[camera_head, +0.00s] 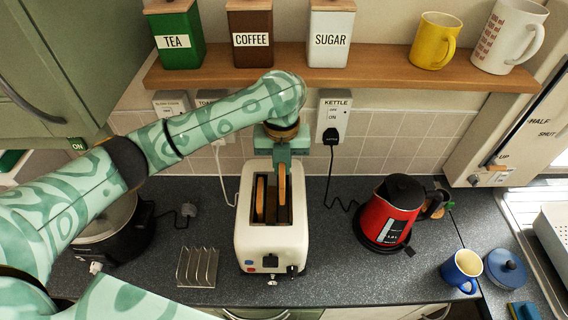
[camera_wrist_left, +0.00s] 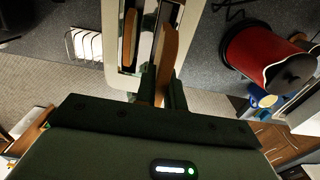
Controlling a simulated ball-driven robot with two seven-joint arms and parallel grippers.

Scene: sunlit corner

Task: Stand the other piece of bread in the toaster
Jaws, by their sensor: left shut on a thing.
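The white toaster (camera_head: 265,243) stands on the dark worktop, its two long slots facing up. One piece of bread (camera_head: 260,198) stands in the left slot; it also shows in the wrist view (camera_wrist_left: 128,38). My left gripper (camera_head: 282,162) is above the far part of the toaster, pointing down, shut on the other piece of bread (camera_head: 282,186). In the wrist view this upright piece (camera_wrist_left: 167,62) sits between the fingers (camera_wrist_left: 160,95), in line with the right slot. How far its lower edge is inside the slot is hard to tell. My right gripper is not in view.
A red kettle (camera_head: 390,212) stands right of the toaster, with a cord behind. A wire toast rack (camera_head: 197,267) is at its left front. A blue mug (camera_head: 462,271) and blue pot (camera_head: 506,268) are at the right. A wooden shelf (camera_head: 385,75) with canisters overhangs behind.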

